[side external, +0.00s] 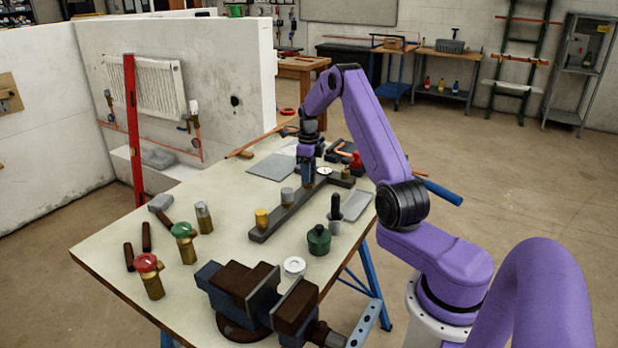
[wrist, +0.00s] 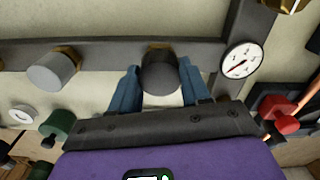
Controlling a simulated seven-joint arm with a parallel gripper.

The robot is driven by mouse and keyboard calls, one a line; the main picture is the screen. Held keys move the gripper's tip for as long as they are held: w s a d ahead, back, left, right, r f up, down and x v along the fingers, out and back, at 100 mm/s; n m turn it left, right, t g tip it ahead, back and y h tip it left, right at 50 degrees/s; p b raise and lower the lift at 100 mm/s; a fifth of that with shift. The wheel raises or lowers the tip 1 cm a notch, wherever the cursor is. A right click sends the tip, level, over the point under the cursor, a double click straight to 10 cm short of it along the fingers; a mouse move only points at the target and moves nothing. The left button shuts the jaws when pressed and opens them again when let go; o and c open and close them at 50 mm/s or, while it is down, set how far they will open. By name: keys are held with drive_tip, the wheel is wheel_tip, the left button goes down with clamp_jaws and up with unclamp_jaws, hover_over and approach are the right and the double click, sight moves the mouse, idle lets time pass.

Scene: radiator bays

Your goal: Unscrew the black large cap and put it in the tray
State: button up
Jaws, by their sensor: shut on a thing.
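The black large cap (wrist: 160,73) is between the blue fingers of my gripper (wrist: 160,88) in the wrist view, and the fingers are shut on it. A little brass shows behind the cap, at the dark grey manifold bar (wrist: 110,55); I cannot tell whether the cap is still threaded on. In the side view my gripper (side external: 308,178) points down at the far part of the bar (side external: 278,222), and its fingers hide the cap. A shallow grey tray (side external: 358,204) lies on the bench, right of the bar.
A grey cap (side external: 287,195) and a yellow cap (side external: 262,218) stand on the bar, with a round gauge (wrist: 241,61) beside the held cap. A green pot (side external: 319,240), a white ring (side external: 294,267) and a vise (side external: 240,300) stand nearer the camera. Red-handled tools lie behind the gripper.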

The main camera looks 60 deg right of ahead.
drive_tip(key=n, duration=1.4)
drive_tip(key=shift+n, duration=0.4)
drive_tip(key=n, duration=0.6)
drive_tip(key=shift+r+n, duration=0.1)
drive_tip(key=shift+n, duration=0.3)
drive_tip(key=n, duration=0.7)
drive_tip(key=o, duration=1)
